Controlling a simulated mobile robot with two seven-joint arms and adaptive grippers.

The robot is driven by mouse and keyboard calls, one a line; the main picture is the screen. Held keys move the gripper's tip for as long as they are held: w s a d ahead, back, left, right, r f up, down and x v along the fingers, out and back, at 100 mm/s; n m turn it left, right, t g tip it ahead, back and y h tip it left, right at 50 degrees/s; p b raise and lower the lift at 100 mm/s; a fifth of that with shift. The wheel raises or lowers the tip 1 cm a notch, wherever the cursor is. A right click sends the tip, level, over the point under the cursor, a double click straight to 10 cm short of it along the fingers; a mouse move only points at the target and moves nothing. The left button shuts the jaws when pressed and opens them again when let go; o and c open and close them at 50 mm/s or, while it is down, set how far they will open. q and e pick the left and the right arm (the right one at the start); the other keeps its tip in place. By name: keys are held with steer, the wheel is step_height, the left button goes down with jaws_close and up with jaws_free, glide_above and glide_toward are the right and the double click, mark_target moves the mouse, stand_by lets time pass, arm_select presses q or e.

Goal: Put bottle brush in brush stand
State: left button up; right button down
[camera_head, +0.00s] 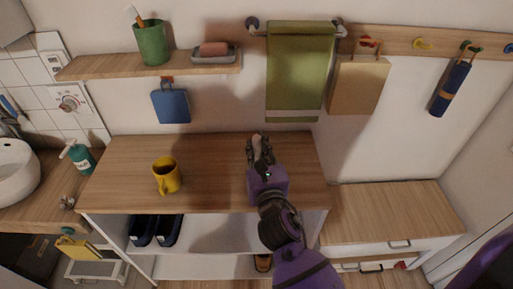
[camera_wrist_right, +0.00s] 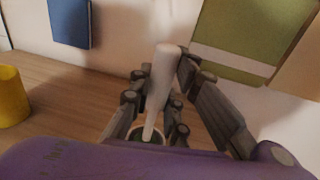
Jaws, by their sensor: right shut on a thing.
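The bottle brush (camera_wrist_right: 163,75) has a pale, whitish tapered handle; in the right wrist view it stands nearly upright between the fingers. My right gripper (camera_wrist_right: 165,84) is shut on this handle. In the head view my right gripper (camera_head: 259,150) is over the back right part of the wooden counter. The handle's thin lower part runs down to a small round dark-green shape with a pale rim (camera_wrist_right: 148,134), perhaps the brush stand. My fingers and wrist partly hide it, so I cannot tell whether the brush is inside or only above it. My left gripper is not in view.
A yellow mug (camera_head: 166,176) stands on the counter (camera_head: 120,160) to the left. A green towel (camera_head: 300,70) hangs behind. A shelf (camera_head: 100,66) above holds a green cup (camera_head: 151,43) and a soap dish (camera_head: 214,53). The counter between mug and gripper is clear.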

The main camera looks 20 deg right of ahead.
steer(key=shift+f, duration=0.25)
steer(key=c, duration=1.7)
jaws_free()
steer(key=shift+o, duration=0.2)
